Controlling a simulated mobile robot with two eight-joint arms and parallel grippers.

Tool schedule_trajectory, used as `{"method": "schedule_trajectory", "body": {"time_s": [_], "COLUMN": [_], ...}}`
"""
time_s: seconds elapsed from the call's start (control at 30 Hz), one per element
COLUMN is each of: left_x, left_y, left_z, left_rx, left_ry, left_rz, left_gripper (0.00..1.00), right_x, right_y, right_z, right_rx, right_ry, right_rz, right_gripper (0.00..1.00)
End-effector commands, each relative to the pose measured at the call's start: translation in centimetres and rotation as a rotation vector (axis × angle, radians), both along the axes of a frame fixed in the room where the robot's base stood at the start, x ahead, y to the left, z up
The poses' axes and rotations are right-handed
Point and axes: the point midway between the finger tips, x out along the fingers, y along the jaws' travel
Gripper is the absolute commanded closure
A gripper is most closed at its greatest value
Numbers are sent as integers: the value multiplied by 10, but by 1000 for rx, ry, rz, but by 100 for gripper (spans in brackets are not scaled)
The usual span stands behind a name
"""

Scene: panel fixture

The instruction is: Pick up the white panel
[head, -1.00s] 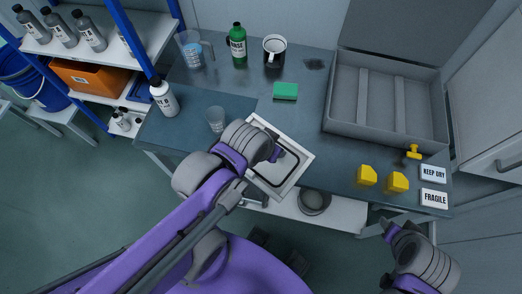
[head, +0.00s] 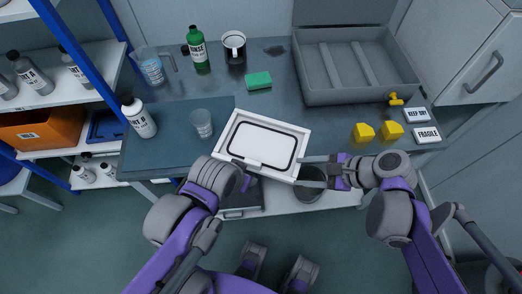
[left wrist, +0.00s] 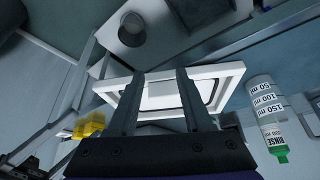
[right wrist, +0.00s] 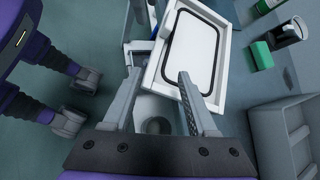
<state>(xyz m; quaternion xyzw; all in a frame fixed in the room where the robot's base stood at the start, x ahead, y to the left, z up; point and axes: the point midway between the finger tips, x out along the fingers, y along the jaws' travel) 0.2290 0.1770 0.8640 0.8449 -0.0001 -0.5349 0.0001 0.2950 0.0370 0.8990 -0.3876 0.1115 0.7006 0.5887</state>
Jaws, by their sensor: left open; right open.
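The white panel (head: 228,134) is a rectangular plate with a black seal line, near the front edge of the bench in the head view. It also shows in the left wrist view (left wrist: 225,73) and the right wrist view (right wrist: 208,20). My right gripper (head: 310,171) is open and empty at the panel's right front corner, its fingers spread and pointing at it. My left gripper (head: 243,172) is at the panel's front left edge, partly hidden there. In the left wrist view its fingers (left wrist: 161,78) are apart with the panel beyond them; contact is unclear.
A white bottle (head: 140,120) stands left.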

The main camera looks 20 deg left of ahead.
Motion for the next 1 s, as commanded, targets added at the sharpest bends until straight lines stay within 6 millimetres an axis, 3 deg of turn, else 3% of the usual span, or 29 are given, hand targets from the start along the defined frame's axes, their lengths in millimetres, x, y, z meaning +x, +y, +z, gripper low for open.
{"method": "schedule_trajectory", "body": {"time_s": [0.1,0.3,0.5,1.0], "left_x": [-2,-2,-3,-3], "left_y": [0,0,0,0], "left_z": [-14,-20,-22,-26], "left_rx": [0,0,0,0], "left_ry": [5,6,7,8], "left_rz": [0,0,0,0], "left_gripper": [50,50,50,50], "right_x": [7,9,4,-11], "right_y": [32,57,85,130], "right_z": [-6,-6,-21,-53], "right_rx": [127,206,208,207], "right_ry": [206,358,363,360], "right_rz": [-60,-92,-93,-95], "right_gripper": [42,42,42,42]}}
